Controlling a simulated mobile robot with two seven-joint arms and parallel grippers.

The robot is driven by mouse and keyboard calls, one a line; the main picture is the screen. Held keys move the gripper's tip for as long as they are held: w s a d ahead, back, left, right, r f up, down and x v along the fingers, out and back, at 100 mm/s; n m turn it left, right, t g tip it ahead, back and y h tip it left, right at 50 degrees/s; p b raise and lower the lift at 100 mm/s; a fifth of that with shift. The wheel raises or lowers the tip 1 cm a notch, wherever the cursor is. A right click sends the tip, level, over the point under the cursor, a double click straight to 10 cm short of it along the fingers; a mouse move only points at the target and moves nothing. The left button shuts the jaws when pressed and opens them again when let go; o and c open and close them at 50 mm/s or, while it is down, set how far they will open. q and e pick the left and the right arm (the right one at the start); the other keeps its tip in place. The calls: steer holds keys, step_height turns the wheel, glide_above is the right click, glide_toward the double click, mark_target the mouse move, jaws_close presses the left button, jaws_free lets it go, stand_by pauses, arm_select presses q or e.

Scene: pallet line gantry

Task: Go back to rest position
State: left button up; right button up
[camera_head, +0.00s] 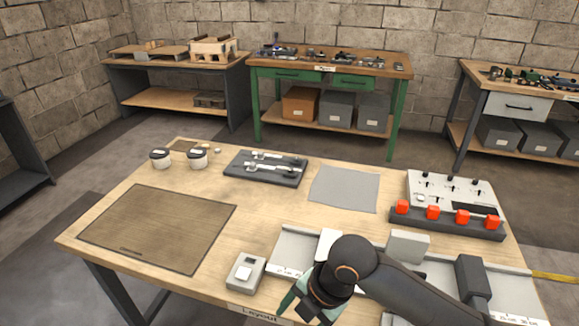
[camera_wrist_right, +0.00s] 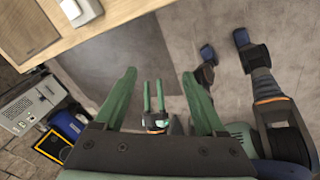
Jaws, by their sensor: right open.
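My right arm reaches in from the lower right of the head view, over the front edge of the wooden table (camera_head: 150,276). My right gripper (camera_head: 298,302) points down and left there, beside the small grey box with a white button (camera_head: 246,273), partly cut off by the frame's bottom. In the right wrist view its two green fingers (camera_wrist_right: 164,100) are wide apart with nothing between them. Another, smaller green gripper shows beyond them, which seems to be my left gripper (camera_wrist_right: 153,98); its two fingers stand apart and empty. My left arm is not in the head view.
The table holds a brown mat (camera_head: 158,228), two white jars, a dark tool tray (camera_head: 265,178), a grey sheet (camera_head: 345,190) and a panel with red buttons (camera_head: 450,205). Grey trays lie along the front right. Bare floor (camera_wrist_right: 220,20) shows past the table edge (camera_wrist_right: 100,30).

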step_height(320, 180, down, 10)
steer(key=m+t+y, duration=0.3)
steer(key=m+t, duration=0.2)
steer(key=m, duration=1)
steer(key=s+d+f+m+t+h, duration=0.2)
steer(key=s+d+f+m, duration=0.2)
steer(key=d, duration=0.3)
steer(key=s+d+f+m+t+h, duration=0.1)
steer(key=s+d+f+m+h, duration=0.1)
steer(key=s+d+f+m, duration=0.2)
steer(key=s+d+m, duration=0.2)
steer(key=d, duration=0.2)
steer(key=shift+s+d+f+m+t+h, duration=0.25)
steer(key=shift+f+m+t+h, duration=0.05)
steer(key=shift+f+m+t, duration=0.1)
